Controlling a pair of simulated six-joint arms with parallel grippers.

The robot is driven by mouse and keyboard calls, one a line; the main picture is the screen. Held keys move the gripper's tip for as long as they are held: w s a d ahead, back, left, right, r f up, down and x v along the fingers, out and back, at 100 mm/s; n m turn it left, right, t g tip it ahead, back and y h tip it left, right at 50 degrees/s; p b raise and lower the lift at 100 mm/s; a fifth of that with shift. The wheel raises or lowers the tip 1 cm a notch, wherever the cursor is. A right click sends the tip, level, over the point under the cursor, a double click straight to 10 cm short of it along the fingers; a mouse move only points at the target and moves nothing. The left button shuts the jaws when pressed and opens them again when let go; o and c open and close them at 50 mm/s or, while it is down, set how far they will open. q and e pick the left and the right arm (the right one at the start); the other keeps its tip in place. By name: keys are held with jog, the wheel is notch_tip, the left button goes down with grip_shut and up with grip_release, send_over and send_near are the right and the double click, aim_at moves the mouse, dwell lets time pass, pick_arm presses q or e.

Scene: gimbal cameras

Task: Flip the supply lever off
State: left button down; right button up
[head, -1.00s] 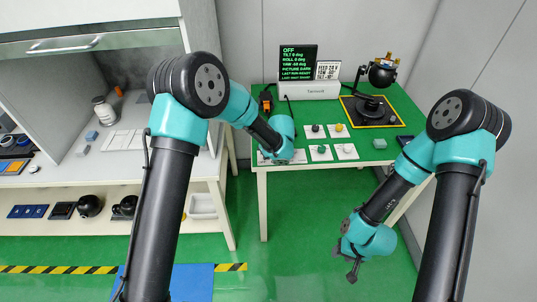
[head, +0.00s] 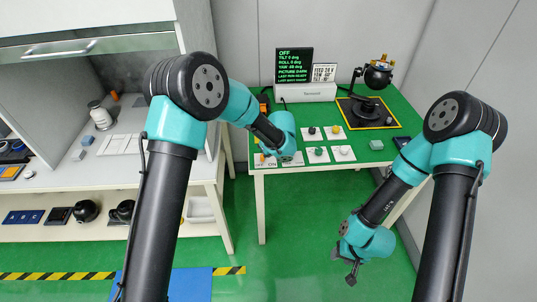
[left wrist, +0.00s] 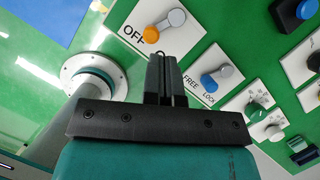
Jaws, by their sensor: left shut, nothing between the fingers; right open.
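The supply lever (left wrist: 164,27) is on a white plate marked OFF; its orange end lies beside the OFF word and its grey end points away. In the head view its OFF/ON plate (head: 264,161) is at the table's front left corner. My left gripper (left wrist: 163,62) is shut and empty, its tips close to the plate's edge, beside the lever; contact cannot be told. In the head view the left arm's wrist mostly hides it. My right gripper (head: 346,268) is open and empty, low in front of the table.
A FREE/LOCK lever (left wrist: 216,77) with a blue end is just right of the left fingers. Several knob plates (head: 317,154) lie to the right. A display (head: 294,64) reading OFF stands behind, with a gimbal camera (head: 378,75) at the back right.

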pick_arm(q)
jog(key=v, duration=0.7)
jog(key=shift+r, duration=0.35)
jog(key=shift+s+d, duration=0.1)
jog(key=shift+s, duration=0.05)
jog(key=s+a+f+n+g+h, duration=0.2)
jog(key=s+a+f+n, duration=0.2)
jog(key=s+f+n, duration=0.3)
jog(key=s+a+f+n+g+h, duration=0.25)
jog(key=s+a+f+n, duration=0.2)
jog(key=f, duration=0.45)
jog(key=s+a+f+n+t+h, duration=0.1)
jog(key=s+a+f+n, duration=0.3)
jog(key=s+n, duration=0.4)
jog(key=s+a+f+n+t+h, duration=0.1)
jog(key=s+a+f+n, duration=0.3)
jog(key=s+a+n, duration=0.3)
jog(key=s+n, duration=0.2)
jog(key=n, duration=0.1)
jog(key=c, duration=1.8)
grip_release()
jog(key=shift+s+f, duration=0.1)
jog(key=shift+s, duration=0.05)
jog(key=shift+c, duration=0.2)
